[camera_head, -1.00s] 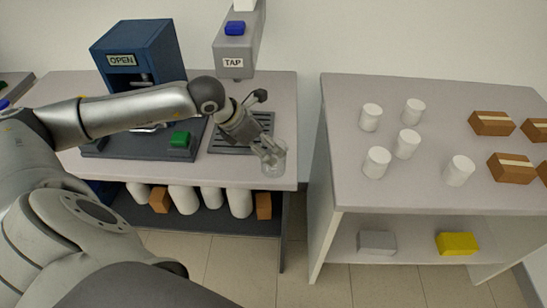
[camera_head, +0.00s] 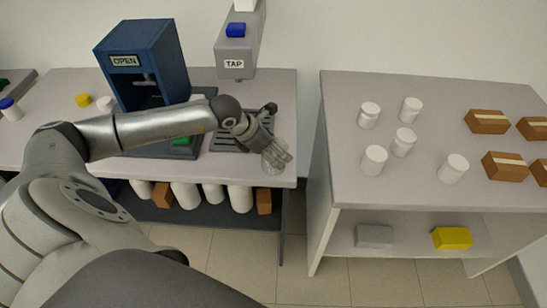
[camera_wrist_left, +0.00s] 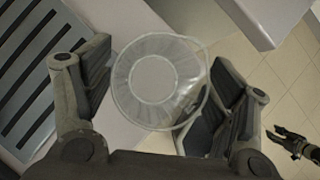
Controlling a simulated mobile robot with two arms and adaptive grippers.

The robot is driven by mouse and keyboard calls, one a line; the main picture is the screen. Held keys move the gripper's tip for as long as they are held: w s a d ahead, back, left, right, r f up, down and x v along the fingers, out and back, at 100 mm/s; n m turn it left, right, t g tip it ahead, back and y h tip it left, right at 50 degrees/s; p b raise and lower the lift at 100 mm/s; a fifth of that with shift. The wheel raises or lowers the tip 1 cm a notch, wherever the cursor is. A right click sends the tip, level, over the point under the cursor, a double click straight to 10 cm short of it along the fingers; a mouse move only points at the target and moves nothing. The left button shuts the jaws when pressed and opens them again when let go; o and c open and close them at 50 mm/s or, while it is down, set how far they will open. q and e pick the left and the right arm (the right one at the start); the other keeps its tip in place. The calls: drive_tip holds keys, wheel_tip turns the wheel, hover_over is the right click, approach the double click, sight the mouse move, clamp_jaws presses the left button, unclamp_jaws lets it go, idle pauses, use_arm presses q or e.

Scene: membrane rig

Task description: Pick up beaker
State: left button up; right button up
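The clear glass beaker (camera_head: 270,168) stands at the front right corner of the left bench. In the left wrist view the beaker (camera_wrist_left: 158,92) shows from above as a transparent round shape with a paler base. My left gripper (camera_head: 277,153) is at the beaker, and its fingers partly cover it in the head view. In the left wrist view the left gripper (camera_wrist_left: 158,88) is open, with one dark finger on each side of the beaker. Contact cannot be made out. My right gripper (camera_wrist_left: 285,136) shows small and dark at the right edge of that view; its opening is unclear.
A slotted drain grate (camera_head: 240,135) lies behind the beaker, under the grey tap unit (camera_head: 236,55). A blue press labelled OPEN (camera_head: 145,60) stands to the left. A gap separates the bench from the right table (camera_head: 430,110), which carries white jars and brown boxes.

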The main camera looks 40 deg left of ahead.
use_arm(q)
drive_tip(key=c, duration=0.7)
drive_tip(key=shift+c, duration=0.3)
drive_tip(key=shift+r, duration=0.2)
